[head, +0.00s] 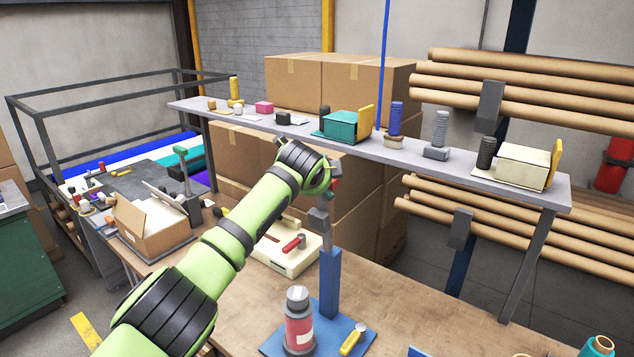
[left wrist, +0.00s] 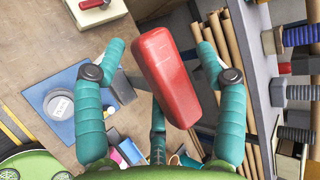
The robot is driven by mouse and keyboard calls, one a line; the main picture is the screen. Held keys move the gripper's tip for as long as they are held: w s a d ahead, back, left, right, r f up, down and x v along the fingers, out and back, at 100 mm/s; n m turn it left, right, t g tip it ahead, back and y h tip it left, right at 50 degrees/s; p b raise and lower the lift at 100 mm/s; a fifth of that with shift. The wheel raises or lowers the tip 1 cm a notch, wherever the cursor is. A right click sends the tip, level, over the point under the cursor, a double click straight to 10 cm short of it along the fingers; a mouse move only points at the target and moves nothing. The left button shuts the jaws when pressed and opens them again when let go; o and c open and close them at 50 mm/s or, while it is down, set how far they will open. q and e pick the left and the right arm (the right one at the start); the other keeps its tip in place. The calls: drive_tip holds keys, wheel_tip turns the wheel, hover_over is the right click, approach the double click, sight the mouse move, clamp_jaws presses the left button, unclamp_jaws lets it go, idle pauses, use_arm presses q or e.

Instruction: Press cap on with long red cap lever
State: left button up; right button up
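A red bottle (head: 299,328) with a grey top stands upright on the blue base (head: 271,347) of a press with a blue post (head: 330,285). In the left wrist view I see the bottle's top (left wrist: 60,106) from above. The long red lever (left wrist: 166,75) lies between the teal fingers of my left gripper (left wrist: 158,50). The fingers are apart, with a gap on each side of the lever. In the head view my left gripper (head: 328,180) is at the post's head, and the arm hides most of the lever. My right gripper is not in view.
A white device with a short red handle (head: 293,243) sits behind the press. A yellow-handled tool (head: 352,338) lies on the base. A grey shelf (head: 400,155) with tools and boxes runs behind. An open carton (head: 150,228) stands left. The bench front right (head: 440,310) is mostly clear.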

use_arm(q)
drive_tip(key=shift+d+r, duration=0.2)
drive_tip(key=shift+r, duration=0.3)
drive_tip(key=shift+s+r, duration=0.25)
drive_tip(key=v, duration=1)
drive_tip(key=shift+s+a+f, duration=0.25)
drive_tip(key=shift+s+a, duration=0.1)
drive_tip(key=shift+s, duration=0.05)
drive_tip(key=shift+s+r, duration=0.15)
drive_tip(key=shift+s, duration=0.1)
